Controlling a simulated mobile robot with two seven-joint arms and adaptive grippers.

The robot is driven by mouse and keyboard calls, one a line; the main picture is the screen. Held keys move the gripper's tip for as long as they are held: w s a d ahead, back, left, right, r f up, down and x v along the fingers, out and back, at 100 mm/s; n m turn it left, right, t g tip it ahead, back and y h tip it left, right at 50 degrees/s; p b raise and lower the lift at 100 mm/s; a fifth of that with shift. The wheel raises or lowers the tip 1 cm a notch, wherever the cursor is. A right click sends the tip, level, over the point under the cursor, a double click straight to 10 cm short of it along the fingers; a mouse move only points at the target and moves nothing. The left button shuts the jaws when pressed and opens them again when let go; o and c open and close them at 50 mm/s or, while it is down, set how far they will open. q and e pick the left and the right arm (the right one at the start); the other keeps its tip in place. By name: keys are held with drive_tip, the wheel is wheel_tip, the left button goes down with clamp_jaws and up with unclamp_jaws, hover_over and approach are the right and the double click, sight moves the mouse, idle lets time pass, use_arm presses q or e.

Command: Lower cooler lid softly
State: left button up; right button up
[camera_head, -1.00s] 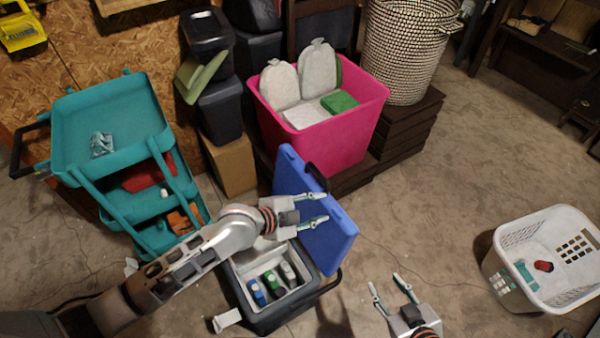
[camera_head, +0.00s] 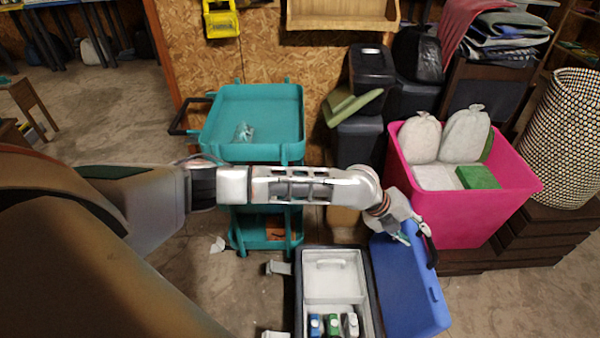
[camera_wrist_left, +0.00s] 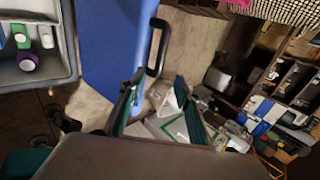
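The cooler (camera_head: 296,290) stands on the floor at the bottom of the head view, with several small bottles (camera_head: 333,325) in its white inside. Its blue lid (camera_head: 405,290) is open and tilted out to the right. The lid also shows in the left wrist view (camera_wrist_left: 112,45). A black handle (camera_wrist_left: 163,45) stands at the lid's edge. My left gripper (camera_head: 408,232) is at the lid's far top end, partly hidden by its wrist. In the wrist view its fingers (camera_wrist_left: 158,95) are apart with nothing between them, close to the lid. My right gripper is out of view.
A teal cart (camera_head: 255,125) stands behind my left arm. A pink bin (camera_head: 470,215) with white sacks is just behind and right of the lid. Dark boxes (camera_head: 360,140) stand by the chipboard wall. Bare floor lies left of the cooler.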

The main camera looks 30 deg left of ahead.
sight(430, 249)
use_arm(q)
drive_tip(key=b+x, duration=0.5)
drive_tip(key=x, duration=0.4)
drive_tip(key=shift+s+d+f, duration=0.1)
drive_tip(key=shift+d+f, duration=0.05)
drive_tip(key=shift+f, duration=0.2)
drive_tip(key=shift+d+f+b, duration=0.15)
drive_tip(key=shift+f+b, duration=0.05)
drive_tip(key=shift+b, duration=0.15)
drive_tip(key=shift+w+r, duration=0.25)
drive_tip(key=shift+r, duration=0.05)
drive_tip(key=c, duration=0.8)
clamp_jaws()
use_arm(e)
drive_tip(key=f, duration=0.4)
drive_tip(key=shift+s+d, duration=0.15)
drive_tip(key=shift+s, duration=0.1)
